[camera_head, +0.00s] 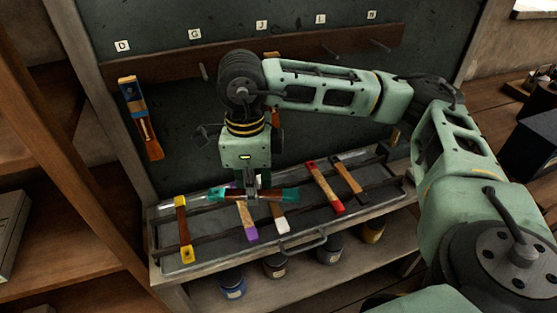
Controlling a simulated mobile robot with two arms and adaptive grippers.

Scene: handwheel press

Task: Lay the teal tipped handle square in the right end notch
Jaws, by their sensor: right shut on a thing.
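My right gripper (252,192) points down over the middle of the rack tray (175,262) and is shut on the teal tipped handle (287,194). The handle has teal ends and a darker middle, and lies left to right, crosswise to the handles below it. It appears to be above the tray; the exact gap is hard to judge. The rack's dark rails run left to right, and their right end (402,178) looks bare, to the right of the dark tipped handle (350,180). The notches are too small to make out. My left gripper is not in view.
Yellow (182,229), purple (246,222), white (277,216) and red (325,187) tipped handles lie across the rails. A brush (140,118) hangs from the lettered peg board (180,67). Jars (231,285) stand on the shelf below. My right arm spans the right side.

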